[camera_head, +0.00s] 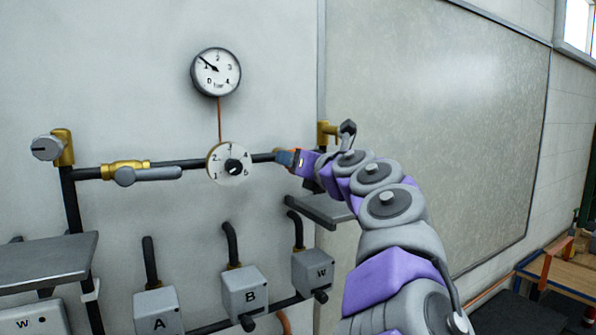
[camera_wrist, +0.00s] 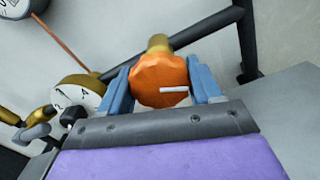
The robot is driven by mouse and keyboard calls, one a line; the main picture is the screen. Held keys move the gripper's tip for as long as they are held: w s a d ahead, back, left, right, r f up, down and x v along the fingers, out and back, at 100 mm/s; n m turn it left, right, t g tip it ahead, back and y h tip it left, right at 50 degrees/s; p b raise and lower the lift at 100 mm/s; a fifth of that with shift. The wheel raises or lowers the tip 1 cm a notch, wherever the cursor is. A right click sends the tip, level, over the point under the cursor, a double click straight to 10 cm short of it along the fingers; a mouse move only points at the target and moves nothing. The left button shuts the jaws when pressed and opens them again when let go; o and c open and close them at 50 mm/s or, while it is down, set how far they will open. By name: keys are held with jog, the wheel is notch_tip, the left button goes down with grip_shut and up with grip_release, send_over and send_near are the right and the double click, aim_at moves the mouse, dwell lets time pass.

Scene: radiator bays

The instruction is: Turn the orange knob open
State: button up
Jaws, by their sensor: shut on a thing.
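The orange knob (camera_wrist: 158,80) sits on a brass valve stem in the wrist view, with a white mark on its face pointing to the right. My gripper (camera_wrist: 160,88) has its two blue fingers on either side of the knob and is shut on it. In the head view my gripper (camera_head: 290,158) reaches the dark horizontal pipe just right of the numbered dial, and it hides most of the knob.
A round white numbered dial (camera_head: 230,163) sits left of my gripper. A pressure gauge (camera_head: 216,71) hangs above it. A brass valve with a grey lever (camera_head: 148,175) is further left. A grey shelf (camera_head: 318,209) lies under my gripper.

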jog(key=n+b, duration=0.3)
jog(key=n, duration=0.3)
jog(key=shift+f+n, duration=0.15)
jog(key=shift+n, duration=0.15)
jog(key=n+b, duration=0.1)
jog(key=n, duration=0.7)
jog(key=shift+a, duration=0.1)
jog(key=n, duration=0.3)
jog(key=shift+n, duration=0.3)
jog(key=n+p, duration=0.1)
jog(key=n, duration=0.2)
jog(key=shift+n, duration=1.1)
jog(key=shift+f, duration=0.15)
jog(key=o, duration=1.1)
jog(key=shift+w, duration=0.1)
jog(key=shift+c, duration=0.2)
